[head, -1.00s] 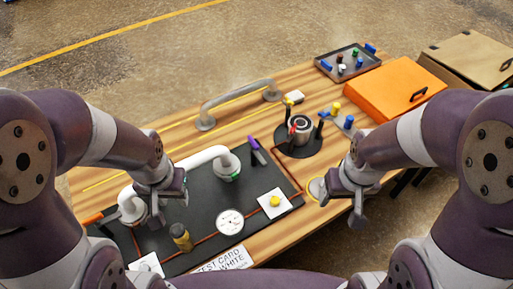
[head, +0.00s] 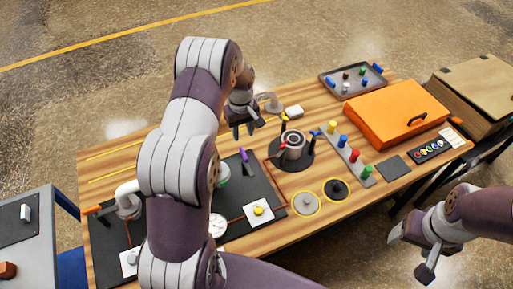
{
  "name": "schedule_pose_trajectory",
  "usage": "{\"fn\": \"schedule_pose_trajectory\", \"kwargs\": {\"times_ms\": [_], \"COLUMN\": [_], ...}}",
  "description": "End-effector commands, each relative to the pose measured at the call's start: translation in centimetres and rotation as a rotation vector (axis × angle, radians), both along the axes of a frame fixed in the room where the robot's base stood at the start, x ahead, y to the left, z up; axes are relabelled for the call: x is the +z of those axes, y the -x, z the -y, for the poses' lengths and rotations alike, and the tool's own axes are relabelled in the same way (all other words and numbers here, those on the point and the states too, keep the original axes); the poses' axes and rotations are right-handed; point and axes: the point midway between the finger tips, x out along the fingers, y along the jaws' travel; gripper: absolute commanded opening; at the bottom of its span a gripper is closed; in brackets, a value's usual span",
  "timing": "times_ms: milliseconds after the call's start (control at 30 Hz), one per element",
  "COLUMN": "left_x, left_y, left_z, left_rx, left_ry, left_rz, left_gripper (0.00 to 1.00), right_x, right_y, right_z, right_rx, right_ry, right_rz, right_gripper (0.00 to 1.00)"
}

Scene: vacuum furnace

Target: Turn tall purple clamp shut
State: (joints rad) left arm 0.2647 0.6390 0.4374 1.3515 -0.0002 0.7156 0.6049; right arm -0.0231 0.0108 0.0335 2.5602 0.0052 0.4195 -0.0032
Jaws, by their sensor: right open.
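The purple clamp handle (head: 246,161) stands tall and slightly tilted on the dark board (head: 265,188), beside the white pipe's green-banded end (head: 223,175). My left gripper (head: 247,128) points down above the table, behind the purple handle in the picture and apart from it. Its fingers are small and dark, so I cannot tell how far apart they are. My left arm hides much of the board and pipe. My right gripper (head: 412,252) is open and empty, off the table's front right edge.
A round chamber (head: 293,145) with coloured levers stands right of the purple handle. A row of coloured knobs (head: 350,155), an orange case (head: 397,103) and a tray (head: 352,82) lie further right. A grey bench (head: 35,235) stands at the left.

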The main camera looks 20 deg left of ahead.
Motion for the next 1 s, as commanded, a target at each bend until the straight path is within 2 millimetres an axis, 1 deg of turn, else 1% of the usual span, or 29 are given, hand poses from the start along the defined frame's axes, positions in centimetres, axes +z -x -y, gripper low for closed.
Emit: {"fn": "schedule_pose_trajectory", "kwargs": {"times_ms": [33,133,200,300,400,567,800,833,867,900,933,1000], "left_x": [-0.8,-3.5,-5.3,-7.4,-9.0,-10.2,-10.3,-10.3,-10.3,-10.3,-10.3,-10.3], "left_y": [0.2,0.2,0.2,0.1,0.0,0.0,0.0,0.0,0.0,0.0,0.0,0.0], "left_z": [0.1,0.1,0.1,0.1,0.0,0.0,0.0,0.0,0.0,0.0,0.0,0.0], "left_rx": [-0.001,-0.002,-0.003,-0.004,-0.004,-0.004,-0.005,-0.005,-0.005,-0.005,-0.005,-0.005], "left_ry": [0.002,0.001,0.001,0.0,-0.001,-0.001,-0.001,-0.001,-0.001,-0.001,-0.001,-0.001], "left_rz": [-0.007,-0.006,-0.005,-0.003,-0.001,0.002,0.002,0.002,0.002,0.002,0.002,0.002], "left_gripper": [0.39,0.39,0.39,0.39,0.39,0.39,0.39,0.33,0.23,0.1,0.0,0.0], "right_x": [1.0,2.1,2.7,3.3,3.7,3.8,3.8,3.8,3.8,3.8,3.8,3.8], "right_y": [0.0,0.0,0.0,0.0,0.0,0.0,0.0,0.0,0.0,0.0,0.0,0.0], "right_z": [0.0,0.0,0.0,0.0,0.0,0.0,0.0,0.0,0.0,0.0,0.0,0.0], "right_rx": [0.0,0.0,0.0,0.0,0.0,0.0,0.0,0.0,0.0,0.0,0.0,0.0], "right_ry": [0.0,0.0,0.0,0.0,0.0,0.0,0.0,0.0,0.0,0.0,0.0,0.0], "right_rz": [0.001,0.001,0.001,0.001,0.0,0.0,0.0,0.0,0.0,0.0,0.0,0.0], "right_gripper": [0.68,0.68,0.68,0.68,0.68,0.68,0.68,0.68,0.68,0.68,0.68,0.68]}}
